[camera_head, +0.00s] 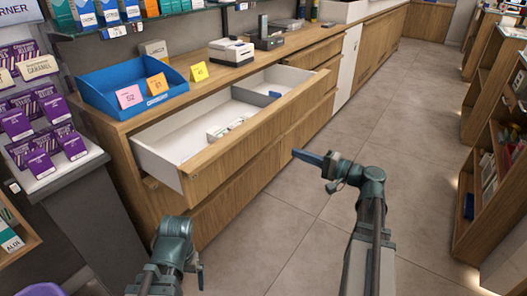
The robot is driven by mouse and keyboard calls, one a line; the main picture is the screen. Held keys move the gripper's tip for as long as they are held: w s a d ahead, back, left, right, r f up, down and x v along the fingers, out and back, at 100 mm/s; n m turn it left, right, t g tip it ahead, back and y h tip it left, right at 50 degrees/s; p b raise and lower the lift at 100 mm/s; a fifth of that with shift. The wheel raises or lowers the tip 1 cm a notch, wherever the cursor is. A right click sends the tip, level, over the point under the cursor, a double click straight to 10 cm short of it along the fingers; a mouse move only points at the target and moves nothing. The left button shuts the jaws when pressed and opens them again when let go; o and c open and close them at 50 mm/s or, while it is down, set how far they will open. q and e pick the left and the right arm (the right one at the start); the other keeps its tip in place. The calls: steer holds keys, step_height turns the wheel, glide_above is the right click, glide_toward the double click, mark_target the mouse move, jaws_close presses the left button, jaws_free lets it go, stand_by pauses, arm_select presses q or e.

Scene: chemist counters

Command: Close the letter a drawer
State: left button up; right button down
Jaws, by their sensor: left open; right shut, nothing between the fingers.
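A wide drawer (245,147) with a wooden front and white inner walls is pulled out from the top of the wooden counter cabinet. I cannot read a letter on it. A small white item (232,126) and a grey divider lie inside. My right gripper (298,154) is shut and empty, in front of the drawer and apart from it, its fingers pointing left towards the cabinet fronts. My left gripper (198,272) is low at the bottom, in front of the cabinet's near end; it is open, its fingers mostly hidden by my wrist.
A blue tray (110,97) with price cards and a white printer (231,51) stand on the counter. A display of purple packets (40,130) stands at the left. Wooden shelves (490,160) line the right. The tiled aisle floor (400,130) between is clear.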

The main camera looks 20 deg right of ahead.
mark_target(256, 137)
steer(key=x, duration=1.3)
steer(key=shift+w+a, duration=0.15)
steer(key=shift+w, duration=0.25)
